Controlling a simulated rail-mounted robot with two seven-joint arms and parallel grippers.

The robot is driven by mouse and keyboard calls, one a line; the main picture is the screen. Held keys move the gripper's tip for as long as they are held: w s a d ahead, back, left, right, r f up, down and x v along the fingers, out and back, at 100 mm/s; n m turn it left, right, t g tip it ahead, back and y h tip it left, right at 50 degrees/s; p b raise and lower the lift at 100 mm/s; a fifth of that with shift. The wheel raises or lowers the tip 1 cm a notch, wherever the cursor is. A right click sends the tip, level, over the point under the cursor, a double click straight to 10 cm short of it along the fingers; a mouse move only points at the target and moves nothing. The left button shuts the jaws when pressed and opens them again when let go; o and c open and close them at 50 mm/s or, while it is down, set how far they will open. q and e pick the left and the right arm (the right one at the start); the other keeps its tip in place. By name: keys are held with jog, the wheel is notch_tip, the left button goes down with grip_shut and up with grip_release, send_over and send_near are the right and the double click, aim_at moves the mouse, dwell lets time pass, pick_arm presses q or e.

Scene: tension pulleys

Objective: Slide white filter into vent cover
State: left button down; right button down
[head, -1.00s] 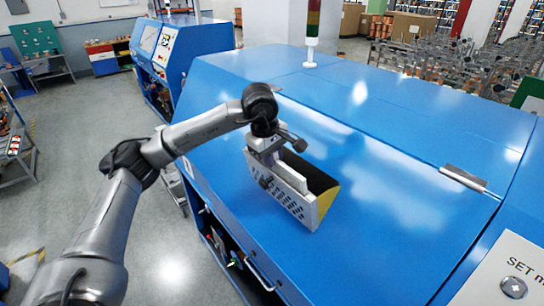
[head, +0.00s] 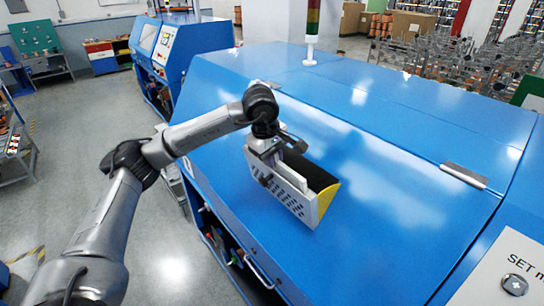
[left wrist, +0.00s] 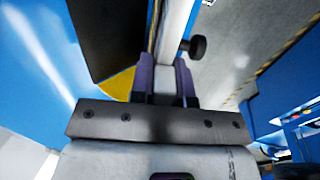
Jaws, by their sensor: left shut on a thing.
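A white slotted panel (head: 290,199), which looks like the white filter, stands against a black-and-yellow wedge-shaped piece (head: 318,178) on the blue machine's sloped lid. The wedge looks like the vent cover. My left gripper (head: 271,158) is shut on the panel's upper edge. In the left wrist view the fingers (left wrist: 165,80) pinch a pale strip (left wrist: 172,30), with a dark knob (left wrist: 198,46) on its right and the black face (left wrist: 105,35) on its left. How far the panel sits inside the cover is hidden. My right gripper is not in view.
The blue machine (head: 400,195) fills the middle and right, with a metal hinge (head: 464,176) on its lid. A signal light (head: 312,25) stands at its back. The lid right of the wedge is clear. Open grey floor (head: 165,245) lies to the left.

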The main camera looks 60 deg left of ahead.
pick_arm(q)
jog(key=shift+b+x, duration=0.4)
jog(key=shift+x, duration=0.5)
jog(key=shift+f, duration=0.1)
jog(key=shift+r+p, duration=0.25)
jog(key=shift+p, duration=0.15)
jog(key=shift+r, duration=0.1)
dwell(0.3)
jog(key=shift+s+r, duration=0.1)
jog(key=shift+r, duration=0.1)
jog(key=shift+f, duration=0.25)
dwell(0.5)
